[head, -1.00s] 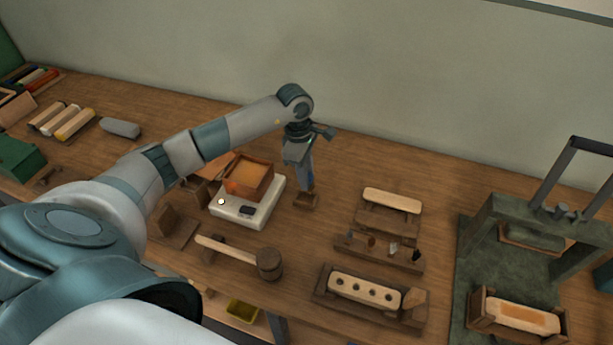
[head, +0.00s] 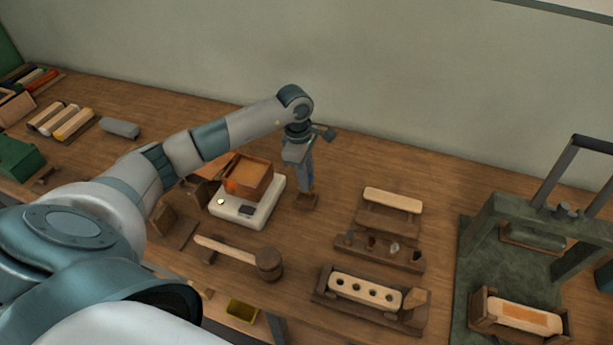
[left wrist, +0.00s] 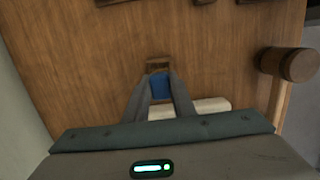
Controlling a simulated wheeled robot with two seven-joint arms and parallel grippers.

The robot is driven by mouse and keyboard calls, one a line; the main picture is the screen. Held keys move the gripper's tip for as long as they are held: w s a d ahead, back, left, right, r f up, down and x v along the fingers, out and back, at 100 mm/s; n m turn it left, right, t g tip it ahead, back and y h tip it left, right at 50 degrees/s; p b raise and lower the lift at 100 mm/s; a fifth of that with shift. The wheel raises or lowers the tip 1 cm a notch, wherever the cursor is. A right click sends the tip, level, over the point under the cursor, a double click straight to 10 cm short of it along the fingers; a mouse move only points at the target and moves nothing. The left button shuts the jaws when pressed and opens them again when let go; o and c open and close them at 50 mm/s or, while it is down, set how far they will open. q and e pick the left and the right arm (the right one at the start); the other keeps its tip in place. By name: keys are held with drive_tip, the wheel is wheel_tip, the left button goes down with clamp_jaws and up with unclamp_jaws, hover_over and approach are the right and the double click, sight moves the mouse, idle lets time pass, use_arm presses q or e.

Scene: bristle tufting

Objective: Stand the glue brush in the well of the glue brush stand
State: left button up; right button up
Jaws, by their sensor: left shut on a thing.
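My left gripper (head: 308,184) points down beside the white scale. In the left wrist view its fingers (left wrist: 159,84) are closed on a blue piece (left wrist: 159,88), which looks like part of the glue brush. The rest of the brush is hidden. A small brown wooden block, seemingly the glue brush stand (head: 306,202), is on the bench right at the fingertips. The stand also shows in the left wrist view (left wrist: 158,63), just beyond the blue piece. Whether the brush's lower end is inside the well cannot be seen. My right gripper is not in view.
A white scale (head: 262,215) with an orange-brown box (head: 249,178) stands close to the left of the gripper. A mallet (head: 268,264) lies in front. Wooden racks and brush blocks (head: 364,291) are to the right, then a green press (head: 480,240).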

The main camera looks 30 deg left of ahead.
use_arm(q)
drive_tip(key=shift+f+b, duration=2.4)
drive_tip(key=shift+f, duration=0.2)
idle(0.5)
drive_tip(key=o, duration=1.5)
drive_tip(key=shift+r+p, duration=1.45)
drive_tip(key=shift+r, duration=2.05)
